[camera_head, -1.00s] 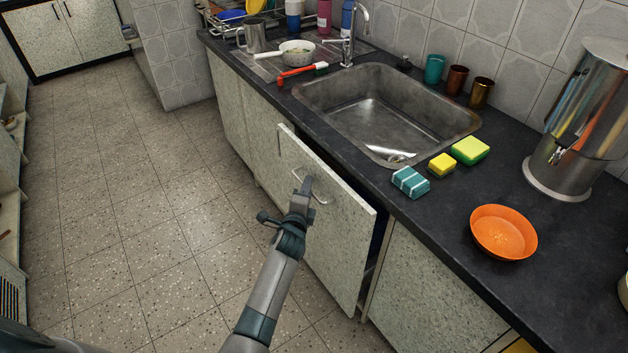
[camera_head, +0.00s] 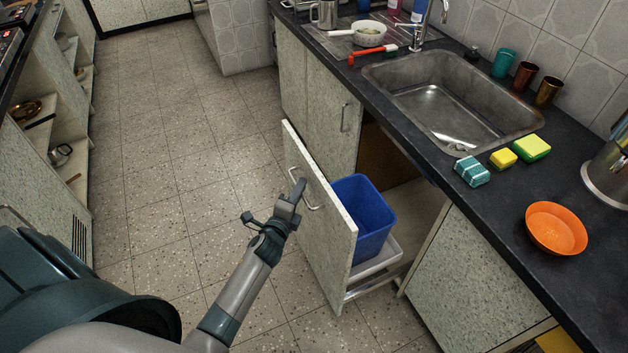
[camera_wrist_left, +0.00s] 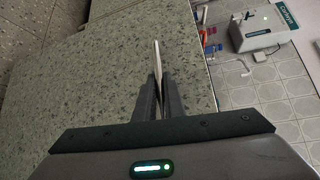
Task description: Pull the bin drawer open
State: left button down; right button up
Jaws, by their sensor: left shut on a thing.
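The bin drawer (camera_head: 325,230) stands pulled out from under the counter, its speckled front well clear of the cabinet. A blue bin (camera_head: 368,218) sits upright in a white tray (camera_head: 378,258) behind that front. The drawer's curved metal handle (camera_head: 313,206) is on the outer face. My left gripper (camera_head: 298,190) is at the handle, shut on it. In the left wrist view the fingers (camera_wrist_left: 158,90) close around the thin pale handle bar (camera_wrist_left: 157,58), with the speckled drawer front (camera_wrist_left: 95,85) beyond. My right gripper is not in view.
The dark counter (camera_head: 490,195) holds the sink (camera_head: 450,105), sponges (camera_head: 503,158), an orange bowl (camera_head: 556,228) and several cups. Open shelves (camera_head: 60,140) line the left side. The tiled floor (camera_head: 165,165) between is clear.

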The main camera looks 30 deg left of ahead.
pick_arm(q)
jog(key=shift+s+a+f, duration=0.1)
jog(key=shift+s+a, duration=0.25)
jog(key=shift+s, duration=0.1)
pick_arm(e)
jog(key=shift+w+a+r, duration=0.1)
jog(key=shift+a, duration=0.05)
pick_arm(q)
jog(key=c, duration=1.9)
grip_release()
jog(key=shift+o, duration=0.2)
jog(key=shift+s, duration=0.1)
